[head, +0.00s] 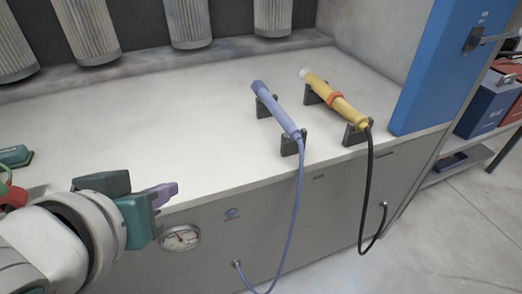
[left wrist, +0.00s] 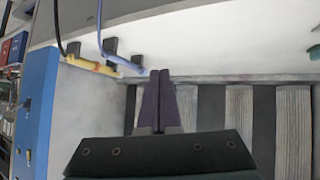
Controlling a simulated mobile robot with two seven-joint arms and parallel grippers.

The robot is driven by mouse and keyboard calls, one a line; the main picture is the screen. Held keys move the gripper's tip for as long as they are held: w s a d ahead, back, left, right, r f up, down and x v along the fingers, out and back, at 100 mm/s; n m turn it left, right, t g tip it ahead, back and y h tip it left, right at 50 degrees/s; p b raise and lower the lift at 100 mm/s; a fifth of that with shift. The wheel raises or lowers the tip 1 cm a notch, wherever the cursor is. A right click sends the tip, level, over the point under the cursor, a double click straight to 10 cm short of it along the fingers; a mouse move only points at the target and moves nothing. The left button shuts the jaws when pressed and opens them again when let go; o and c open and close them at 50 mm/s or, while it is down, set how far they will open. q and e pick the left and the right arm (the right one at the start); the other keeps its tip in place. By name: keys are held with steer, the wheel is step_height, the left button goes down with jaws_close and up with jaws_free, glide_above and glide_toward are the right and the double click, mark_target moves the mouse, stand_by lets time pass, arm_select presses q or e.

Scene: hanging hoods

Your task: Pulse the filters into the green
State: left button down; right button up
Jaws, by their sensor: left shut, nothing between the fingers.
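Several pleated grey filters hang along the back of the hood; one (head: 188,22) is at top middle, and they show upside down in the left wrist view (left wrist: 238,125). A round white gauge (head: 181,238) is on the grey front panel; its needle shows, but its coloured zones are too small to read surely. My right gripper is out of view.
A blue wand (head: 276,110) and a yellow wand (head: 338,101) lie in dark holders on the white bench, with hoses to the front panel. A blue door (head: 432,75) stands open at right. A green object (head: 15,156) sits at far left. The bench's middle is clear.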

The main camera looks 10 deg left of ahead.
mark_target(232, 213)
arm_select(q)
steer(key=w+d+f+t+h+b, duration=0.1)
steer(key=w+d+f+b, duration=0.1)
steer(key=f+b, duration=0.7)
steer(key=w+d+f+t+h+b, duration=0.1)
steer(key=w+d+f+b, duration=0.1)
steer(key=f+b, duration=0.8)
steer(key=w+d+f+t+h+b, duration=0.1)
steer(key=w+d+f+t+b, duration=0.1)
steer(key=f+b, duration=0.8)
steer(key=shift+d+f+h, duration=0.3)
steer(key=shift+d+f, duration=0.05)
steer(key=shift+d, duration=0.5)
steer(key=shift+w, duration=0.1)
steer(key=w+a, duration=0.5)
steer(key=w, duration=0.2)
steer(key=shift+w+a, duration=0.1)
steer(key=shift+w, duration=0.1)
steer(key=shift+w+a, duration=0.15)
steer(key=shift+w, duration=0.1)
